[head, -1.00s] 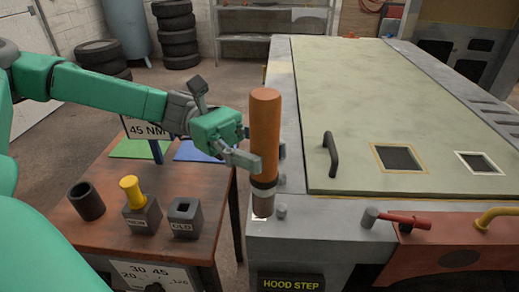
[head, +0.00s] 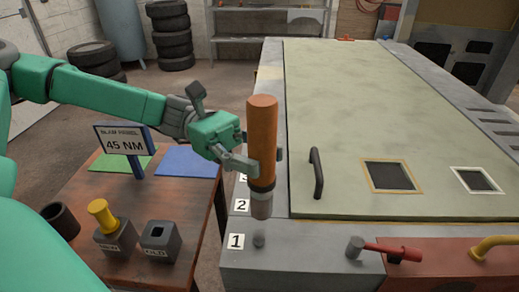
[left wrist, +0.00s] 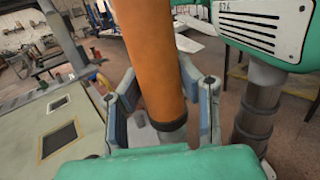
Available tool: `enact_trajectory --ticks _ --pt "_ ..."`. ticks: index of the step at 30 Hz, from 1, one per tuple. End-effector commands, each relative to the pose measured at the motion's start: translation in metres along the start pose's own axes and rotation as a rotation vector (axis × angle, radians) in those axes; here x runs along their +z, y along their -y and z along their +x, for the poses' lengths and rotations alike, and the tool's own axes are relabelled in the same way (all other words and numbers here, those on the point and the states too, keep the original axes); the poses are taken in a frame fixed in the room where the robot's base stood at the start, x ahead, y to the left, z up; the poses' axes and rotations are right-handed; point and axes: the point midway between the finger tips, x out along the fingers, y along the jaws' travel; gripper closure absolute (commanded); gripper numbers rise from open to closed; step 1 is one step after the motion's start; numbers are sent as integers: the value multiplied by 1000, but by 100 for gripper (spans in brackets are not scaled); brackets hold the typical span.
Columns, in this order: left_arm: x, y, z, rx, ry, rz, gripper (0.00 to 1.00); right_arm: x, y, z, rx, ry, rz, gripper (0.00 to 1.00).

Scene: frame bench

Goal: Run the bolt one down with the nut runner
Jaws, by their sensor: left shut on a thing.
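My left gripper (head: 245,160) is shut around the nut runner (head: 262,135), an orange cylinder with a black band and a grey socket at its lower end. The runner stands nearly upright at the near-left corner of the bench. Bolt one (head: 259,240) is a small grey stud beside the label "1" (head: 236,241). In the head view the socket shows just above bolt one, by the label "2" (head: 242,205), with a gap in between; I cannot tell its height. The left wrist view shows the runner (left wrist: 150,50) between the fingers (left wrist: 160,125). My right gripper is out of view.
A black handle (head: 317,173) stands on the pale green hood panel (head: 400,110). A red-handled fitting (head: 385,250) lies on the front rail. The wooden table (head: 170,205) holds a yellow-topped block (head: 114,238), an "OLD" block (head: 158,242), a dark cup (head: 62,220) and a "45 NM" sign (head: 124,145).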

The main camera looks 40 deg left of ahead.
Motion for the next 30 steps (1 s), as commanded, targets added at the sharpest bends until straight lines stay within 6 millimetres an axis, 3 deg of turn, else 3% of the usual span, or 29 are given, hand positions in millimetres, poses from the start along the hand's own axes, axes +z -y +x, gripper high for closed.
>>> enact_trajectory --ticks 18,30 --pt "-53 -1 -3 -1 0 3 100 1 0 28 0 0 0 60" --pt "-64 -1 -6 0 2 3 100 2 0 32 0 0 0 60"
